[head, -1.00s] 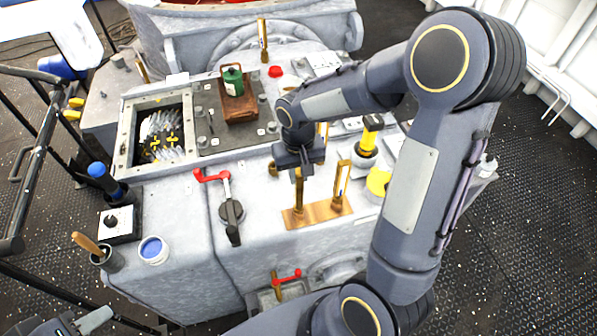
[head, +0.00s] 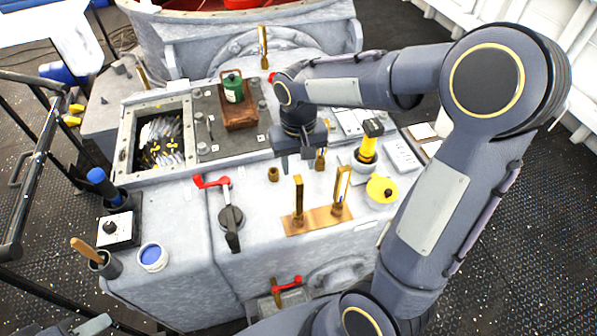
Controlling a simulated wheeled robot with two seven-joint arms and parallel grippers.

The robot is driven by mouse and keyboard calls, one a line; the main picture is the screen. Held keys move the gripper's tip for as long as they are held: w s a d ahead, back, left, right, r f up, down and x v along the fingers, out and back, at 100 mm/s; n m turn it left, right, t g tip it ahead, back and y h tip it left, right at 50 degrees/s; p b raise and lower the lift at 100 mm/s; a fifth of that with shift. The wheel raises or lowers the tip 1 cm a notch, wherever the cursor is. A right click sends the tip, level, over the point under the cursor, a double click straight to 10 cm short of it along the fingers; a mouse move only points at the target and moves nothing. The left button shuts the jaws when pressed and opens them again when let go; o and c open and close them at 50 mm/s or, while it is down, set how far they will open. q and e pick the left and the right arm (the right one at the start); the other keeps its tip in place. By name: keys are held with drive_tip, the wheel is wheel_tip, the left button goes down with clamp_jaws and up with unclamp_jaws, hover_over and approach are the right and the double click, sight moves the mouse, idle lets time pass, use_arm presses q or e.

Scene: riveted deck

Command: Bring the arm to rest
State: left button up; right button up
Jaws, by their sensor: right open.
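My right arm reaches in from the lower right of the head view and bends over the grey machine housing (head: 185,215). My right gripper (head: 298,164) points down above the housing top, between the dark plate with the green canister and the yellow-topped item. Its jaws are open and I see nothing between them. Two upright brass levers (head: 298,200) on a copper-coloured plate (head: 318,219) stand just in front of it, apart from it. Only a small grey part at the bottom left edge may belong to my left arm; its gripper does not show.
A green canister (head: 233,88) sits on a brown holder left of the gripper. A red-handled lever (head: 213,182), an open gear box (head: 162,140), a yellow-topped item (head: 369,140) and a yellow round cap (head: 381,189) surround it. A blue-lidded tub (head: 152,252) stands front left.

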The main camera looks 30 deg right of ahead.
drive_tip(key=shift+r, duration=0.55)
drive_tip(key=shift+s+r, duration=0.25)
drive_tip(key=shift+s, duration=0.05)
drive_tip(key=s+a+r+t+y, duration=0.1)
drive_tip(key=s+a+t+y, duration=0.1)
drive_tip(key=s, duration=0.6)
drive_tip(key=s+a+r+n+t+y, duration=0.1)
drive_tip(key=s+a+r+t, duration=0.1)
drive_tip(key=s, duration=0.6)
drive_tip(key=shift+r+t+y, duration=0.25)
drive_tip(key=shift+t+y, duration=0.15)
drive_tip(key=shift+t, duration=0.3)
